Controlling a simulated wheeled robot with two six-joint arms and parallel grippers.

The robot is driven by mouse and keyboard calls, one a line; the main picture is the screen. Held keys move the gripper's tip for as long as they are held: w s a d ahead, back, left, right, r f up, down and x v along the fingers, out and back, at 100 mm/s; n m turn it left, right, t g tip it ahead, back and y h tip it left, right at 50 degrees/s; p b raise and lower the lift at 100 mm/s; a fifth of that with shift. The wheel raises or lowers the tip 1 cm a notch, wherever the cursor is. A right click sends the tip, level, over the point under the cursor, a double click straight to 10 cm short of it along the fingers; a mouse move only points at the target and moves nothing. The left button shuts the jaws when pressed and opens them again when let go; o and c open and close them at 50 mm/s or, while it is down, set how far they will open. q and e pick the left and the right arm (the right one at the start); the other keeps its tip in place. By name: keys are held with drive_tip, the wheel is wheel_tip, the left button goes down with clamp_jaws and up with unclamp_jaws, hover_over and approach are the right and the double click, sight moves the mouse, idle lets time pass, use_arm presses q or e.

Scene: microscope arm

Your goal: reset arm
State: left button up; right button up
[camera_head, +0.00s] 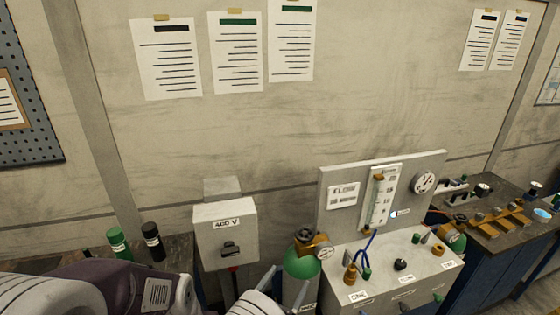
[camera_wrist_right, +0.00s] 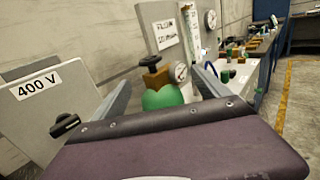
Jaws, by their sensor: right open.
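My right gripper (camera_head: 265,288) is at the bottom of the head view, its purple and white body coming in from the lower left. Its two pale fingers are apart with nothing held between them. In the wrist view the fingers of the right gripper (camera_wrist_right: 165,85) spread to either side of a green gas cylinder (camera_wrist_right: 163,97) with a brass valve, which stands beyond them. The green gas cylinder (camera_head: 301,265) also shows just right of the fingers in the head view. I cannot tell the exact gap. My left gripper is not in view.
A grey 400 V switch box (camera_head: 226,235) is on the wall left of the cylinder. A flow-meter panel (camera_head: 335,217) rises behind a pale valve box (camera_head: 405,275) at right. Green and black bottles (camera_head: 117,243) stand at left. A dark bench (camera_head: 500,250) is far right.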

drive_tip(key=w+d+r+m+g+h+b, duration=0.1)
drive_tip(key=w+d+r+m+g+h, duration=0.15)
drive_tip(key=d, duration=0.35)
drive_tip(key=w+d+r+m+g+h+b, duration=0.1)
drive_tip(key=w+d+m+h, duration=0.15)
drive_tip(key=w+d, duration=0.2)
drive_tip(key=s+d+m+g+b, duration=0.2)
drive_tip(key=s+d+m+g, duration=0.35)
drive_tip(key=d, duration=0.35)
drive_tip(key=s+d+m+g+b, duration=0.2)
drive_tip(key=s+d+m+g, duration=0.3)
drive_tip(key=s+d, duration=0.3)
drive_tip(key=s+d+f+m+g+y+b, duration=0.1)
drive_tip(key=s+f+m+g+y+b, duration=0.25)
drive_tip(key=s+f+m+y, duration=0.6)
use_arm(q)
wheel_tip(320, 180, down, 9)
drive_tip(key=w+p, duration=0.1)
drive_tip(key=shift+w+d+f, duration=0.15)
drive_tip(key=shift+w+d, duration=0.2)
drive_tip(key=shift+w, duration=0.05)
use_arm(e)
drive_tip(key=a+f+m+t+y, duration=0.1)
drive_tip(key=a+m+y, duration=0.3)
drive_tip(key=a, duration=0.7)
drive_tip(key=shift+w+a+f+m+t, duration=0.15)
drive_tip(key=shift+a+f+m+t, duration=0.25)
drive_tip(key=shift+m+t, duration=0.35)
